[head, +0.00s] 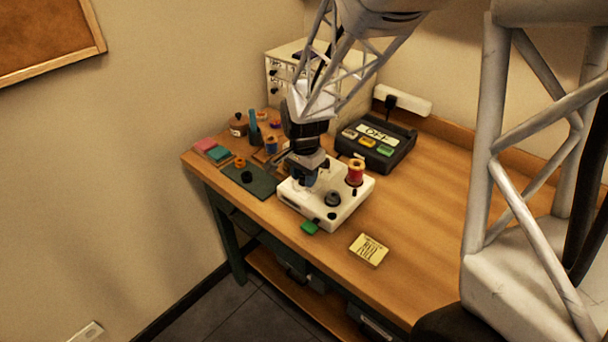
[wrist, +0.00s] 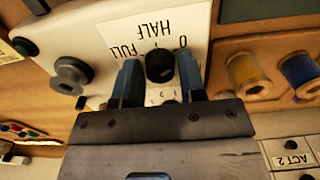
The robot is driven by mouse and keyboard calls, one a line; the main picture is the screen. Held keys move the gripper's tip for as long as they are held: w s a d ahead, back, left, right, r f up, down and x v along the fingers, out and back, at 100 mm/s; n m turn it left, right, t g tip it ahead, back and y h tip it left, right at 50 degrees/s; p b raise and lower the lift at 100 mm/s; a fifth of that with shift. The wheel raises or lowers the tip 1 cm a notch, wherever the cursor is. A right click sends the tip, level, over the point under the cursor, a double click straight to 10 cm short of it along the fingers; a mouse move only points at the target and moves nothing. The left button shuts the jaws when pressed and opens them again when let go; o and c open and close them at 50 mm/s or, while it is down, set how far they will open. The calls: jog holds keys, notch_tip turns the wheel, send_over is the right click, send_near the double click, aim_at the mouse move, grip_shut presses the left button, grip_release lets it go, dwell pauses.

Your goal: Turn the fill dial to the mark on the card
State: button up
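The black fill dial (wrist: 160,67) sits on a white printed face in the wrist view. Upside-down marks around it include HALF, FULL, 0 and small numerals, some of them covered. Its pointer position is not clear. My gripper (wrist: 159,74) has one blue finger on each side of the dial, very close to it; I cannot tell whether they touch. In the head view my gripper (head: 308,182) is down at the left part of the white machine (head: 345,205), hiding the dial. A yellow card (head: 369,249) with dark, unreadable writing lies on the table right of the machine.
A red thread spool (head: 356,172) and a grey knob (head: 333,199) stand on the machine. A dark green mat (head: 250,180) and small items are left. The table at right is clear.

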jog(key=c, duration=0.5)
jog(key=shift+n, duration=0.5)
jog(key=n, duration=0.5)
jog(key=shift+r, duration=0.1)
jog(key=n, duration=1.8)
